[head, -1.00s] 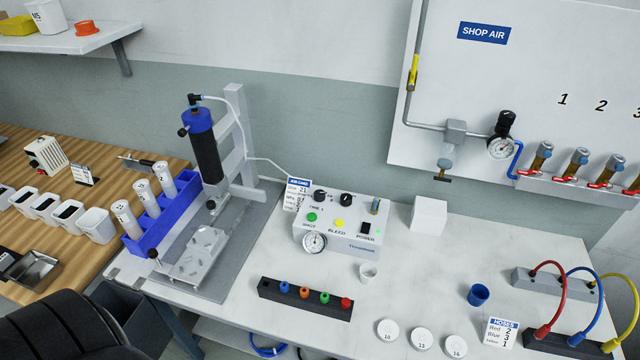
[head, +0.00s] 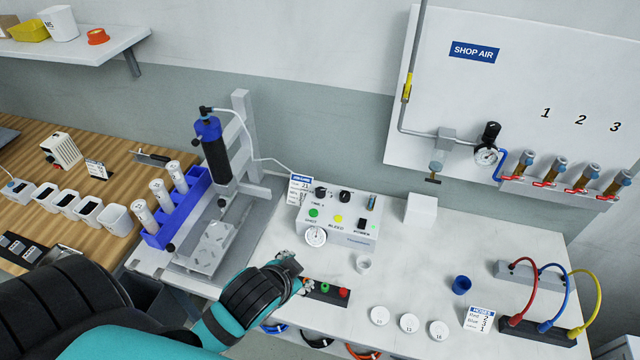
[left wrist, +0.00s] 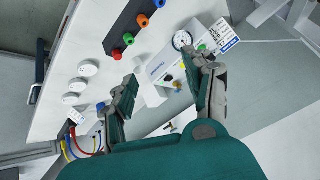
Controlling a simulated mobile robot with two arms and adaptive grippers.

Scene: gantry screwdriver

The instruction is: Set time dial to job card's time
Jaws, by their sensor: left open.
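The white dispenser box (head: 345,232) stands on the bench in the head view, with a round gauge, green and yellow buttons and a black power switch. Its time dial (head: 320,193) is the left of two black knobs on top; its pointer is too small to read. The job card (head: 299,189) stands at the box's left; its top line seems to read 21. It also shows in the left wrist view (left wrist: 223,36). My left gripper (head: 290,268) is open and empty in front of the box, apart from the dial; its fingers show in the left wrist view (left wrist: 166,90). My right gripper is out of view.
A dark rack with coloured tips (head: 327,290) lies beside my left gripper. A white cup (head: 363,264) and a white block (head: 421,208) stand near the box. The dispensing stand (head: 213,155) is to the left, lids (head: 409,323) and hoses (head: 540,297) to the right.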

